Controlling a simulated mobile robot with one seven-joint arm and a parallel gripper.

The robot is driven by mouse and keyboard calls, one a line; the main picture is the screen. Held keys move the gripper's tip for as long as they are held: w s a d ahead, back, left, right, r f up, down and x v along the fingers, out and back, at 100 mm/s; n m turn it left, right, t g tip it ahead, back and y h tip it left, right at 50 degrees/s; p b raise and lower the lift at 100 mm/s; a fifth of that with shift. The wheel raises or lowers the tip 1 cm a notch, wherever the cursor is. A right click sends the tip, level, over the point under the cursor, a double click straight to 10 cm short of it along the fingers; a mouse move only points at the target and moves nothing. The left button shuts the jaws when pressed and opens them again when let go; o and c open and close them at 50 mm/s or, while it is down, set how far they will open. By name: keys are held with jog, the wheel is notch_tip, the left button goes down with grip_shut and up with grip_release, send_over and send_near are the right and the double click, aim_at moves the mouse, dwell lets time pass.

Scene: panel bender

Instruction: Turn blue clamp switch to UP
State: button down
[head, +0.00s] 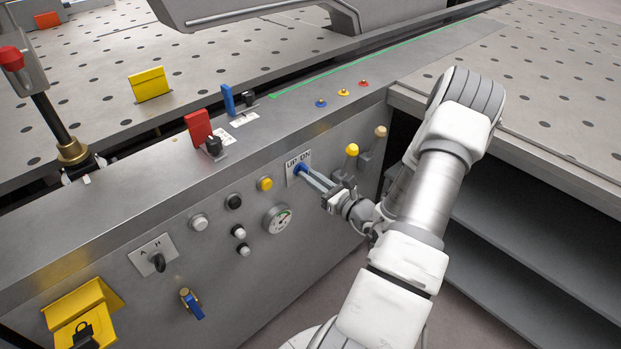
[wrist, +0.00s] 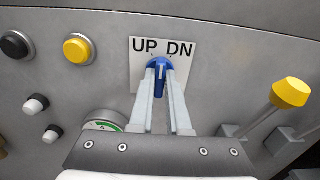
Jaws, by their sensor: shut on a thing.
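In the wrist view the two fingers (wrist: 162,77) stand on either side of the handle, which looks near upright between the two labels. The fingers hide part of the knob.
A yellow button (head: 265,184), a black button (head: 233,201) and a gauge (head: 277,220) are left of the switch. A yellow-topped lever (head: 351,150) stands close to the right of my gripper. A grey shelf unit (head: 530,235) is at the right.

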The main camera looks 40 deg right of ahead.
jog(key=shift+f+n+b, duration=0.1)
jog(key=shift+n+b, duration=1.5)
jog(key=shift+n, duration=1.3)
jog(key=c, duration=0.9)
grip_release()
jog(key=shift+s, duration=0.15)
jog(key=s, duration=0.5)
jog(key=s+d, duration=0.1)
jog(key=s, duration=0.5)
jog(key=s+p, duration=0.1)
jog(key=s, duration=0.5)
jog(key=shift+s+d, duration=0.1)
jog(key=shift+d, duration=0.05)
